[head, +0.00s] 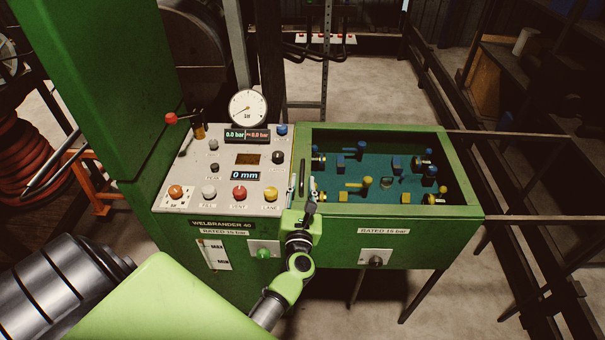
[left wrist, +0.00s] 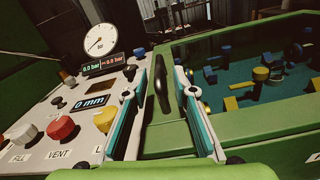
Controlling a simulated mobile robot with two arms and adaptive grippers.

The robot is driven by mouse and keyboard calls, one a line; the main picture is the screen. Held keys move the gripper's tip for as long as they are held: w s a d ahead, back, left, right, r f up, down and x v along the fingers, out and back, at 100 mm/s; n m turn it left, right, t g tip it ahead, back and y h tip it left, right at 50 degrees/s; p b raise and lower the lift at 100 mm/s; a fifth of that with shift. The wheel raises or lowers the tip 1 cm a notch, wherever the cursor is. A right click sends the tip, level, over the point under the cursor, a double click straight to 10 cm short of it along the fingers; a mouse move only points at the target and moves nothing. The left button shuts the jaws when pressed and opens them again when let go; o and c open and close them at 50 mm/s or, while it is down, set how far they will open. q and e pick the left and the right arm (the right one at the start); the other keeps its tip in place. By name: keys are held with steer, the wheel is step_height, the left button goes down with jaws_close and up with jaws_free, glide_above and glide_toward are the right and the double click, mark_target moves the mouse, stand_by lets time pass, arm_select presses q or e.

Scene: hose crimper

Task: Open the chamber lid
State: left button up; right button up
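The green test chamber (head: 474,212) is the right half of the machine. Its top is a green frame around a wide opening or clear window, with blue and yellow fittings visible inside; I cannot tell whether a clear pane covers it. A dark upright handle (left wrist: 161,86) stands on the green strip at the chamber's left side. My left gripper (head: 301,186) is over this strip, beside the control panel. In the left wrist view its two fingers (left wrist: 155,92) are spread, with the handle between and slightly beyond them, and gaps show on both sides. My right gripper is not in view.
The control panel (head: 222,205) with knobs and buttons lies left of the chamber. A round gauge (head: 248,108) stands behind it, above a display reading 0.0 bar. A tall green cabinet (head: 110,80) rises at the left. Dark rails run along the right side.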

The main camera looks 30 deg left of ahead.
mark_target(303, 163)
arm_select(q)
steer(key=shift+x, duration=2)
jaws_close()
